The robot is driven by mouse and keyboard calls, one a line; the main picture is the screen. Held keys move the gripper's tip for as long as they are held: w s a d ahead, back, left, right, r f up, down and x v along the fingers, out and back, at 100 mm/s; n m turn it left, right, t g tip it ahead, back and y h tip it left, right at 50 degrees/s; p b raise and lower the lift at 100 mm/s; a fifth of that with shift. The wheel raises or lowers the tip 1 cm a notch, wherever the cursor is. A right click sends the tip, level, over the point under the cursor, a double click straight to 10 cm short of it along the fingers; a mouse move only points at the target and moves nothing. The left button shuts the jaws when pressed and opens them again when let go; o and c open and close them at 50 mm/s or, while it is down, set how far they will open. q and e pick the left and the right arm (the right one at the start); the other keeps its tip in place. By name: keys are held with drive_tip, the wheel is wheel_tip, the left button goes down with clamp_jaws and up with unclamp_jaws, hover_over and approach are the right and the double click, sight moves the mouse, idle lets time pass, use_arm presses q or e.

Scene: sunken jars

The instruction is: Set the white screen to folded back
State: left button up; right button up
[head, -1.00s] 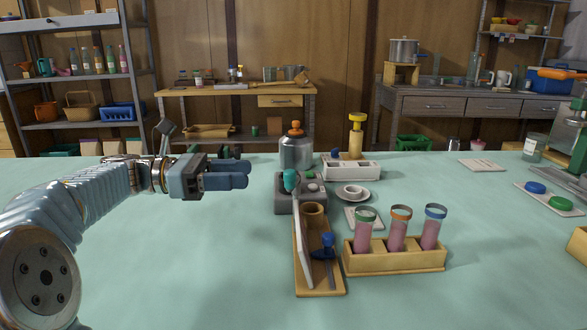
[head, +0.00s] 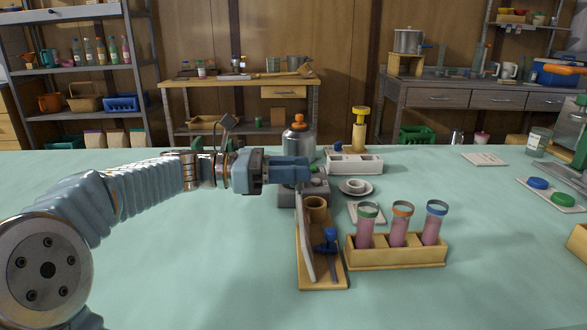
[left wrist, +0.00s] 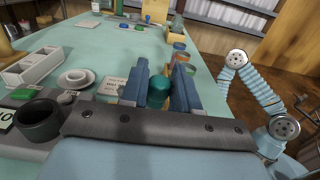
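The white screen (head: 305,248) stands upright, slightly tilted, along the left side of a wooden board (head: 322,284) in the head view. A grey box (head: 290,198) sits behind the board. My left gripper (head: 306,172) is over this box, beyond the screen's far end. In the left wrist view, a teal knob (left wrist: 158,92) shows between the open fingers of my left gripper (left wrist: 160,85). I cannot tell whether they touch it. In the head view the gripper hides the knob. My right gripper is out of view.
On the board are a tan cup (head: 316,206) and a blue-headed tool (head: 328,240). A wooden rack (head: 396,254) with pink tubes stands to the right. A jar with an orange knob (head: 299,139) stands behind the gripper. The table at left is clear.

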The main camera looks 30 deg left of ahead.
use_arm(q)
clamp_jaws()
drive_tip(key=n+t+y+b, duration=0.1)
drive_tip(key=b, duration=0.1)
drive_tip(key=d+n+t+y+b, duration=0.1)
drive_tip(key=t+b, duration=0.1)
drive_tip(key=b, duration=0.1)
drive_tip(key=n+t+y+b, duration=0.1)
drive_tip(key=n+y+b, duration=0.1)
drive_tip(key=shift+w+d+f+t, duration=0.15)
drive_tip(key=shift+f+t, duration=0.15)
drive_tip(key=shift+t, duration=0.1)
drive_tip(key=shift+w+d+r+n+t+y+b, duration=0.1)
drive_tip(key=shift+d+n+t+y+b, duration=0.05)
drive_tip(key=shift+n+t+y+b, duration=0.4)
drive_tip(key=shift+w+d+n+t+y+b, duration=0.1)
drive_tip(key=shift+n+t+y+b, duration=0.2)
drive_tip(key=shift+y, duration=0.35)
drive_tip(key=shift+w+d+r+n+y+p, duration=0.15)
drive_tip(key=shift+w+n+y, duration=0.5)
drive_tip(key=shift+n+y, duration=1.9)
drive_tip(key=shift+w+d+n+y+p, duration=0.45)
drive_tip(key=shift+n+y, duration=1.1)
drive_tip(key=shift+y, duration=1.95)
drive_tip(key=shift+w+d+r+n+y+p, duration=0.1)
drive_tip(key=shift+w+n+y, duration=0.7)
drive_tip(key=shift+n+y, duration=1.75)
drive_tip(key=shift+a+m+g+y, duration=0.1)
drive_tip(key=shift+m+g+y, duration=0.25)
drive_tip(key=shift+y, duration=0.35)
